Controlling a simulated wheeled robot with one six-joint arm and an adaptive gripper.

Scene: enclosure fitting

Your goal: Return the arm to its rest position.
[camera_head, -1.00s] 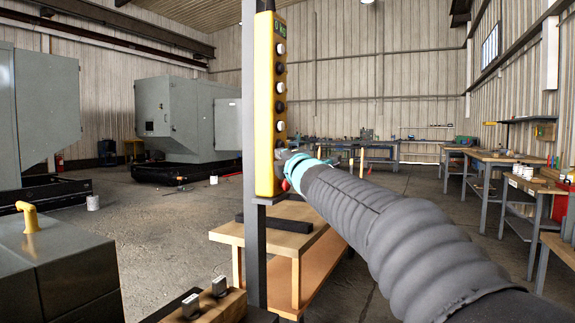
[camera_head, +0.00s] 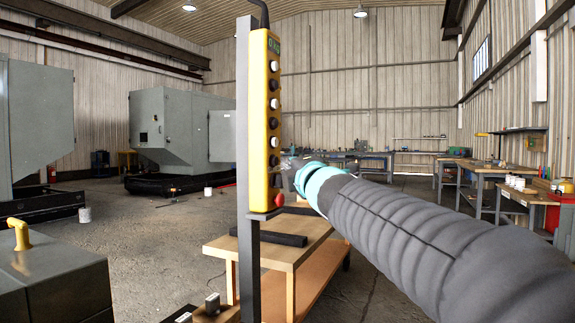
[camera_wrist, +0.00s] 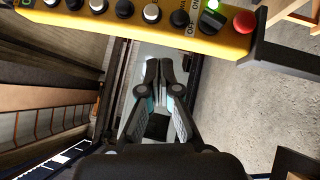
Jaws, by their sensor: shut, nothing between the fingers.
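My arm in a grey ribbed sleeve reaches in from the right in the head view, with a turquoise wrist band. My gripper (camera_wrist: 160,72) shows in the wrist view with its two dark fingers together and nothing between them. In the head view, its end is small and unclear beside the yellow control box (camera_head: 263,120). This box hangs on a grey post (camera_head: 243,150) and carries a column of black and white buttons and a red button (camera_head: 280,199) low down. In the wrist view, the box (camera_wrist: 150,30) crosses the top, beyond the fingertips and apart from them.
A wooden workbench (camera_head: 275,255) with a dark bar (camera_head: 284,239) stands behind the post. Grey machines (camera_head: 170,125) stand at the left, and more workbenches (camera_head: 485,170) line the right. The floor between is open.

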